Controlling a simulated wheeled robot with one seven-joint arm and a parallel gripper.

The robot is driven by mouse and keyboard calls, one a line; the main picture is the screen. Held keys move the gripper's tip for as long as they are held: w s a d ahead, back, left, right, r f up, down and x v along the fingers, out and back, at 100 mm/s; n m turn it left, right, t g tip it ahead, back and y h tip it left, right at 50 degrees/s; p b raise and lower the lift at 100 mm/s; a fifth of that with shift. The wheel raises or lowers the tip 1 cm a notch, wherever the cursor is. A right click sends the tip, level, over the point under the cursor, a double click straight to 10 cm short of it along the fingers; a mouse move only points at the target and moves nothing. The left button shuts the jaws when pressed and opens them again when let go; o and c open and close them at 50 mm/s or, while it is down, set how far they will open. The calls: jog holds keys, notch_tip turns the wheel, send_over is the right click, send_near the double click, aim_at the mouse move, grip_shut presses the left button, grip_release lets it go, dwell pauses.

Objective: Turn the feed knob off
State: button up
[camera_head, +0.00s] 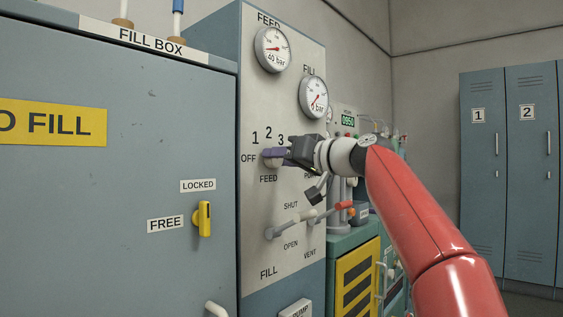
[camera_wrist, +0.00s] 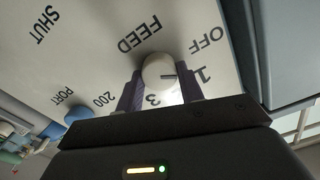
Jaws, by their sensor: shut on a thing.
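The feed knob (camera_head: 271,163) is a cream round knob on the grey panel, above the FEED label and beside the OFF, 1, 2, 3 marks. In the wrist view the knob (camera_wrist: 160,70) shows a dark pointer line directed toward the 1 mark, away from OFF. My gripper (camera_head: 275,154) reaches in from the right. In the wrist view its purple fingers (camera_wrist: 160,82) stand on both sides of the knob, shut on it. The 2 mark is hidden in the wrist view, and the fingers partly cover the knob in the head view.
Feed gauge (camera_head: 272,49) and fill gauge (camera_head: 313,96) sit above on the panel. A dark knob (camera_head: 316,188) and levers (camera_head: 290,224) lie below my gripper. The fill box (camera_head: 140,180) with its yellow latch (camera_head: 204,219) stands left. Blue lockers (camera_head: 510,170) stand far right.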

jog(key=n, duration=0.6)
jog(key=shift+f+b, duration=0.15)
jog(key=shift+b, duration=0.25)
dwell(0.3)
jog(key=o, duration=1)
jog(key=shift+s, duration=0.1)
jog(key=b+v, duration=0.3)
jog(key=v, duration=0.4)
jog(key=shift+s+d, duration=0.2)
jog(key=shift+d, duration=0.1)
